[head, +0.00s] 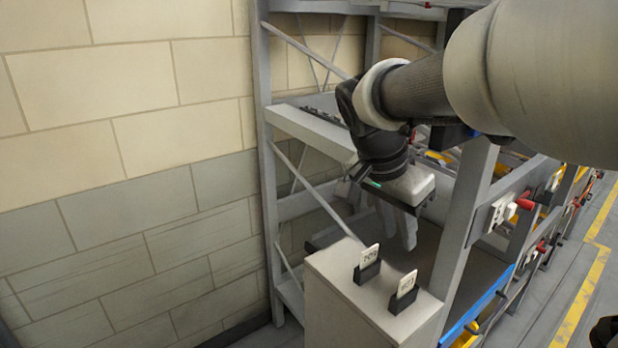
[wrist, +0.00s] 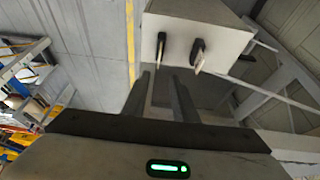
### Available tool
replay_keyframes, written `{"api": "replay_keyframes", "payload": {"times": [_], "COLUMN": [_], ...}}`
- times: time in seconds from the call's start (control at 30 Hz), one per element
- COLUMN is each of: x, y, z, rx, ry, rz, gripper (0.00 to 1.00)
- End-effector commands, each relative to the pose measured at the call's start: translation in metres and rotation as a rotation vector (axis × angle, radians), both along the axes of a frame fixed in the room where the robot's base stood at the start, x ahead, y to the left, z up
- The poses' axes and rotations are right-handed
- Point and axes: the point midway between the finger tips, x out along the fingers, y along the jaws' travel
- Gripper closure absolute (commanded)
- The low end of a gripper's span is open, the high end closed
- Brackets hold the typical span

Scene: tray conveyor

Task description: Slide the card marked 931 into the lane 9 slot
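Two pale cards stand upright in small black holders on a grey box. The left card (head: 369,255) and the right card (head: 407,283) carry dark marks too small to read, so I cannot tell which is 931. In the wrist view the holders and cards show nearly edge-on, one card (wrist: 160,50) and another card (wrist: 199,64). My gripper (head: 400,238) hangs fingers-down behind and above the box, apart from both cards. In the wrist view its two fingers (wrist: 163,88) are spread with nothing between them. I cannot identify the lane 9 slot in either view.
The grey box (head: 338,290) stands in front of a metal rack (head: 268,150) with posts and diagonal braces. A post (head: 466,215) rises close right of my gripper. Red and white fittings (head: 525,201) line the right side. A block wall (head: 130,150) is at left.

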Motion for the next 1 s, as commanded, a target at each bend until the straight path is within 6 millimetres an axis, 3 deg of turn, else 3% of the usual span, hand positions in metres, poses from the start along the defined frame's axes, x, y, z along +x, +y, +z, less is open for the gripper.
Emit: {"api": "replay_keyframes", "payload": {"times": [0.7,1.0], "x": [0.027,0.033], "y": [-0.043,-0.053], "z": [-0.124,-0.152], "rx": [0.001,0.001], "ry": [0.005,0.002], "rz": [0.001,0.001], "gripper": [0.74,0.74]}}
